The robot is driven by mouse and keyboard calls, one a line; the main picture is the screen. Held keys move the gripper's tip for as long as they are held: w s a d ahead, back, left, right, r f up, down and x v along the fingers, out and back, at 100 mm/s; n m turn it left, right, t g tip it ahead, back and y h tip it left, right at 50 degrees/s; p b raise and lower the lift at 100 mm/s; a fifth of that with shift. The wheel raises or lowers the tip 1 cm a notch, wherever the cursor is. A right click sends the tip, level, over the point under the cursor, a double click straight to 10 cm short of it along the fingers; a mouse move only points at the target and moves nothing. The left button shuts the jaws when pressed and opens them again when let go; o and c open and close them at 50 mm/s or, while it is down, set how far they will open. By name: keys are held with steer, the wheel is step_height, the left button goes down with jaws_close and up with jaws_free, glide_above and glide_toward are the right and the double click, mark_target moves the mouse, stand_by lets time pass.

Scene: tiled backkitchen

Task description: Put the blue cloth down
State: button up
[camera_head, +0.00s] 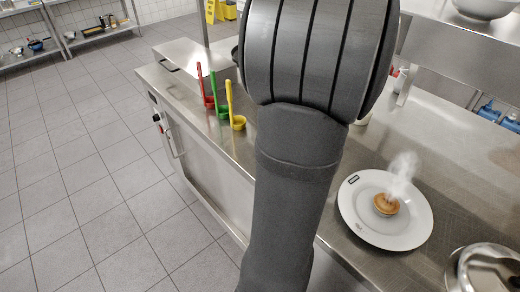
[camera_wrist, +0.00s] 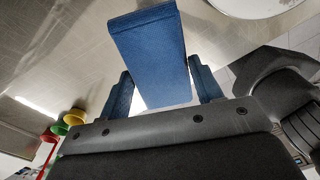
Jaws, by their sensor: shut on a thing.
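The blue cloth (camera_wrist: 150,45) is in the wrist view, a flat blue piece with a folded look, standing out ahead of my gripper (camera_wrist: 162,72). My gripper is shut on it, with a blue-looking finger at each side. The cloth is held over the steel worktop (camera_wrist: 60,65); how high above it I cannot tell. In the head view my own arm fills the middle and hides both gripper and cloth.
On the worktop at right is a white plate (camera_head: 400,238) with a small steaming brown pastry (camera_head: 386,204). A metal pot (camera_head: 488,268) is at the lower right. Red (camera_head: 205,90), green (camera_head: 217,96) and yellow (camera_head: 233,107) ladles stand left of my arm.

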steer(key=w+a+f+n, duration=0.1)
steer(key=w+a+f, duration=0.1)
steer(key=a, duration=0.3)
steer(key=w+a+f+n, duration=0.2)
steer(key=w+a, duration=0.2)
steer(key=a, duration=0.2)
steer(key=w+a+f+n, duration=0.1)
steer(key=w+a+f, duration=0.1)
steer(key=a, duration=0.3)
steer(key=shift+w+a+f+t, duration=0.3)
steer(key=shift+w+a+f, duration=0.1)
steer(key=shift+w, duration=0.15)
steer(key=shift+w+a+f, duration=0.1)
steer(key=shift+f, duration=2)
steer(key=shift+f, duration=0.15)
steer(key=o, duration=0.9)
step_height(320, 180, up, 12)
steer(key=shift+a+r, duration=0.1)
steer(key=shift+r, duration=0.05)
